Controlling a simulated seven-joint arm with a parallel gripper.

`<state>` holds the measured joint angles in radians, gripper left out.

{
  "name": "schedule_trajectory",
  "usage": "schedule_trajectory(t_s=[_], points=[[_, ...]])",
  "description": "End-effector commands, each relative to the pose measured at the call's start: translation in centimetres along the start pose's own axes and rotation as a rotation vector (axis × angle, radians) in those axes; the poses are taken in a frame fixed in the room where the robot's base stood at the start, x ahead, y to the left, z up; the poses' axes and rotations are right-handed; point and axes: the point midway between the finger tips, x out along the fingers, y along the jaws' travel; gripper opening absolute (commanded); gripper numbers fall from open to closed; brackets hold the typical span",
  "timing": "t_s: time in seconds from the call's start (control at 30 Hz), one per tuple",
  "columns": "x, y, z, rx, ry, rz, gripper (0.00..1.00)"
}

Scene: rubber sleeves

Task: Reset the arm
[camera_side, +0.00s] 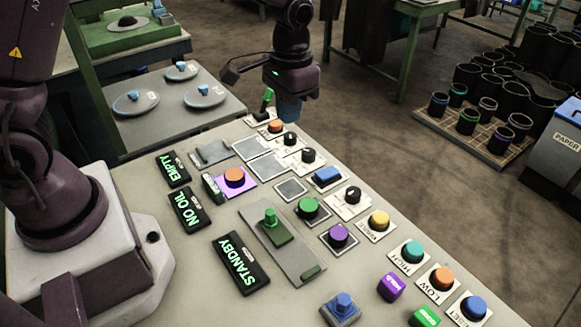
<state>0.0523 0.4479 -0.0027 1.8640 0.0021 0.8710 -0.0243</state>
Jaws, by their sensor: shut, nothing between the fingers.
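A control panel (200,292) fills the middle of the view. At its lower right corner sits a round blue button (474,307) on a white label that seems to read RESET. An orange button (443,279) marked LOW and a teal button (412,251) marked HIGH stand in the same row.
A green lever (270,218), several knobs and coloured buttons stand up from the panel. Lit signs read EMPTY (173,169), NO OIL (190,209) and STANDBY (240,262).

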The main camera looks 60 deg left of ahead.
Motion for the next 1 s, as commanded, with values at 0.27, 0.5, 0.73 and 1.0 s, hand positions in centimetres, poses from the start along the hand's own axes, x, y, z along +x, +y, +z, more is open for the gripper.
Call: schedule_trajectory(t_s=[0.27,0.5,0.73,1.0], points=[[-8.1,-0.8,8.9,-0.004,0.145,0.001,0.0],[-11.4,-1.2,16.0,-0.015,0.306,0.0,0.0],[-13.4,-1.4,19.4,-0.027,0.466,-0.004,0.0],[-14.8,-1.5,19.8,-0.032,0.534,-0.006,0.0]])
